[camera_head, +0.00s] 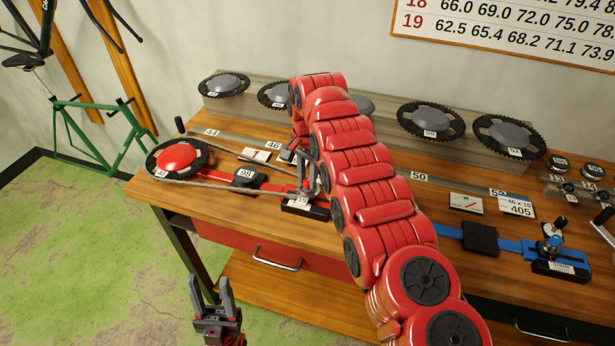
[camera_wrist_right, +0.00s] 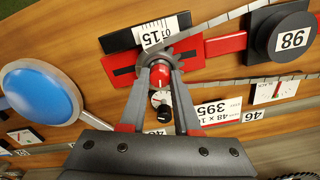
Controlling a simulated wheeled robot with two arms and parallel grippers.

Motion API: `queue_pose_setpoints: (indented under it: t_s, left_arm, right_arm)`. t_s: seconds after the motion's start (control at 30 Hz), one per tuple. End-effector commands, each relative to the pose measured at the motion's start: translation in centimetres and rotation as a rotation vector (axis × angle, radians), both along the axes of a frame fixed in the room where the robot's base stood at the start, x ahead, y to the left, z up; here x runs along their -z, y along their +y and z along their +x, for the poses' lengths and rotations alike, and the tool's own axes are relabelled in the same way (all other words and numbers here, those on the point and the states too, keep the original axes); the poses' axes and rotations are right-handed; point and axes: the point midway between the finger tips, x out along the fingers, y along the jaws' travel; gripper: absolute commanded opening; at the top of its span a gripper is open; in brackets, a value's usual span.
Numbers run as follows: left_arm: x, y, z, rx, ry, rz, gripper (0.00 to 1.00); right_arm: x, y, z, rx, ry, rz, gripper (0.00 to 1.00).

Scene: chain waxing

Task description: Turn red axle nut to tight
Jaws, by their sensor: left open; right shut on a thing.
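The red axle nut (camera_wrist_right: 160,74) sits at the small sprocket end of the red rig, beside the block labelled 15 (camera_wrist_right: 153,34). My right gripper (camera_wrist_right: 159,62) is shut on the nut, with one finger on each side, in the right wrist view. In the head view my right gripper (camera_head: 304,180) is at the right end of the red rig (camera_head: 268,187), and the nut is hidden there. My left gripper (camera_head: 225,288) is open and empty, low in front of the bench and apart from it.
A chain (camera_head: 200,182) runs from the chainring under a red cap (camera_head: 176,157) to the rig's right end. A block labelled 98 (camera_head: 245,177) sits between. A blue rig (camera_head: 508,246) lies at right. Several chainrings stand along the back. My right arm covers the bench's middle.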

Motion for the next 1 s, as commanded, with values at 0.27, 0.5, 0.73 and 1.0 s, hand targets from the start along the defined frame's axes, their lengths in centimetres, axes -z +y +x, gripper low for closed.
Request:
queue_pose_setpoints:
  t_s: [0.27, 0.5, 0.73, 1.0]
  left_arm:
    - [-0.01, 0.0, 0.0, 0.0, 0.0, 0.0, 0.5]
    - [-0.01, 0.0, 0.0, 0.0, 0.0, 0.0, 0.5]
    - [-0.01, 0.0, 0.0, 0.0, 0.0, 0.0, 0.5]
    - [-0.09, 0.01, 0.0, 0.0, 0.0, 0.0, 0.5]
  right_arm:
    - [-0.08, -0.04, 0.06, 0.019, -0.002, 0.0, 0.0]
    - [-0.09, -0.04, 0.06, 0.018, -0.002, 0.0, 0.0]
    - [-0.05, -0.02, 0.04, 0.017, -0.001, 0.0, 0.61]
    - [-0.19, -0.01, 0.02, 0.017, -0.001, 0.001, 0.61]
